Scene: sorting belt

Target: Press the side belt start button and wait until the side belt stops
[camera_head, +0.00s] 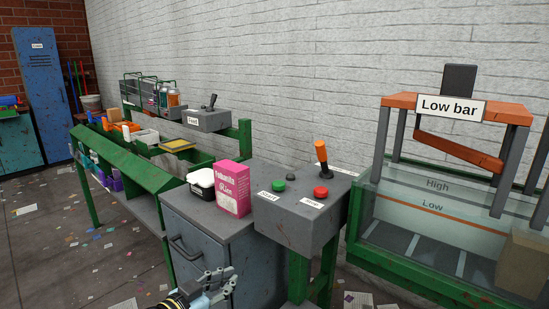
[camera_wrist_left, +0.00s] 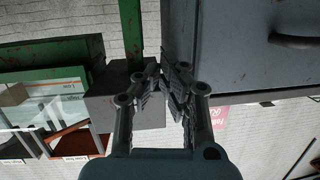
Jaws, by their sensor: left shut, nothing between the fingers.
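A grey control box (camera_head: 300,225) stands right of centre in the head view. On its top are a green button (camera_head: 278,185), a red button (camera_head: 320,192), a small dark knob (camera_head: 290,177) and an orange-handled lever (camera_head: 321,153). White labels lie by the buttons; the one by the green button seems to read Start. My left gripper (camera_head: 222,281) is shut and empty at the bottom of the head view, lower than the buttons and left of the box. In the left wrist view its fingers (camera_wrist_left: 166,78) are together, with the box (camera_wrist_left: 122,95) behind. My right gripper is out of view.
A Low bar gate (camera_head: 451,108) over a glass-sided belt stands right.

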